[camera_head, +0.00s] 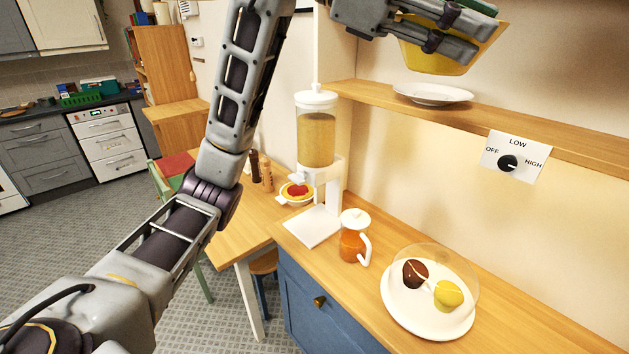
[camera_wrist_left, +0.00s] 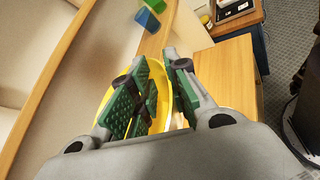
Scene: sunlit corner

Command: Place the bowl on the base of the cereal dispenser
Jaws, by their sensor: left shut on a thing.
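My left gripper (camera_head: 465,32) is at the top of the head view, shut on the rim of a yellow bowl (camera_head: 436,62). The bowl is held in the air, tilted, in front of the wall above the wooden shelf. The left wrist view also shows the bowl (camera_wrist_left: 159,82) between the green-padded fingers. The cereal dispenser (camera_head: 316,138) stands on the wooden counter, lower and to the left of the bowl. Its flat white base (camera_head: 312,228) is bare. My right gripper is not in view.
A white plate (camera_head: 433,93) lies on the wall shelf (camera_head: 380,100). An orange jug (camera_head: 354,240) stands just right of the dispenser base. A white cake plate with a clear cover (camera_head: 418,322) is nearer on the counter. A filled bowl (camera_head: 296,192) sits behind the dispenser.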

